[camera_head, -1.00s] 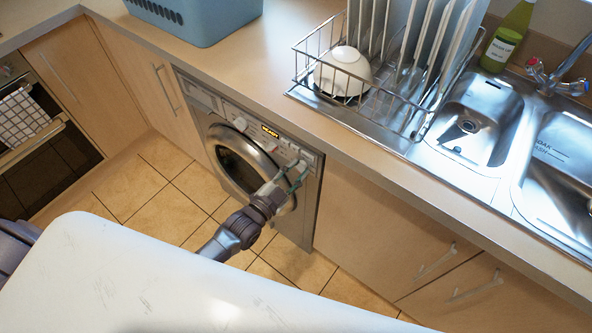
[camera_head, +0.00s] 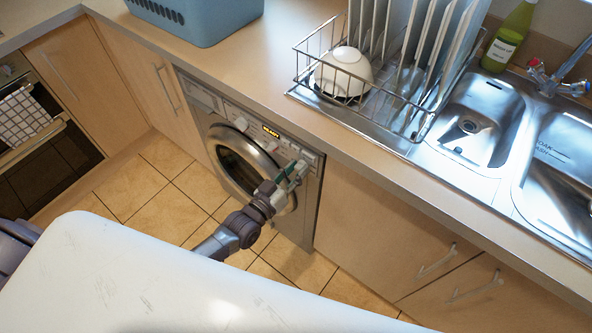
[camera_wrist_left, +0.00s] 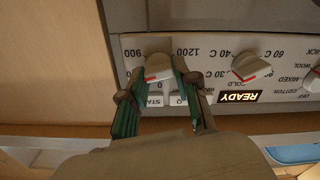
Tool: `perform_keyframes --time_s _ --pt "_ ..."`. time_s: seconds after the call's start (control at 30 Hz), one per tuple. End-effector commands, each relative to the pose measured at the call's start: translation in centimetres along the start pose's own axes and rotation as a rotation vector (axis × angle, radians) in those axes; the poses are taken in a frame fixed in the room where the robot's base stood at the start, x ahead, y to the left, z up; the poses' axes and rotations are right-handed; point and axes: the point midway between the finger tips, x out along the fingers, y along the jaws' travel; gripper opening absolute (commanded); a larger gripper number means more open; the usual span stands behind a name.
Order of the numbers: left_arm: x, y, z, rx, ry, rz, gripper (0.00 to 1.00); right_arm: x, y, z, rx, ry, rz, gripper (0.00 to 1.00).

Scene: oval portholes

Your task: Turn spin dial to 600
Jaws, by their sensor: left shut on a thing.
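The washing machine (camera_head: 228,160) is built in under the counter. In the left wrist view its panel is upside down. The spin dial (camera_wrist_left: 158,68) is a light knob with a red mark, with 900 and 1200 printed beside it; other numbers are hidden. My left gripper (camera_wrist_left: 158,78) is shut on this dial, with one green-padded finger on each side. In the head view my left gripper (camera_head: 295,173) is at the right end of the panel and mostly hides the dial. The lit display (camera_wrist_left: 239,97) reads READY. My right gripper is not in view.
Another dial (camera_wrist_left: 251,67) with temperature labels sits beside the spin dial. START and other buttons (camera_wrist_left: 160,100) lie close to the fingers. The counter edge (camera_head: 330,146) overhangs above.

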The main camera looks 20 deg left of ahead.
Motion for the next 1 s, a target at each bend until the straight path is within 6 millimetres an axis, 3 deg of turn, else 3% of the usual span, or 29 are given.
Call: perform_keyframes --time_s 0.3,0.87,0.9,1.0 --pt "-0.05 -0.06 0.11 -0.136 -0.002 0.000 0.00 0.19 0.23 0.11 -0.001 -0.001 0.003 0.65" --pt "-0.05 -0.07 0.10 -0.167 -0.003 0.000 0.00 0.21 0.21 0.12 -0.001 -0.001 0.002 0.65" --pt "-0.05 -0.07 0.10 -0.167 -0.003 0.000 0.32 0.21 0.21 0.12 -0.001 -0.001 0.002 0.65" --pt "-0.05 -0.07 0.10 -0.166 -0.002 0.000 0.49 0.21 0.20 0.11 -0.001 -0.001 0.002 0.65"
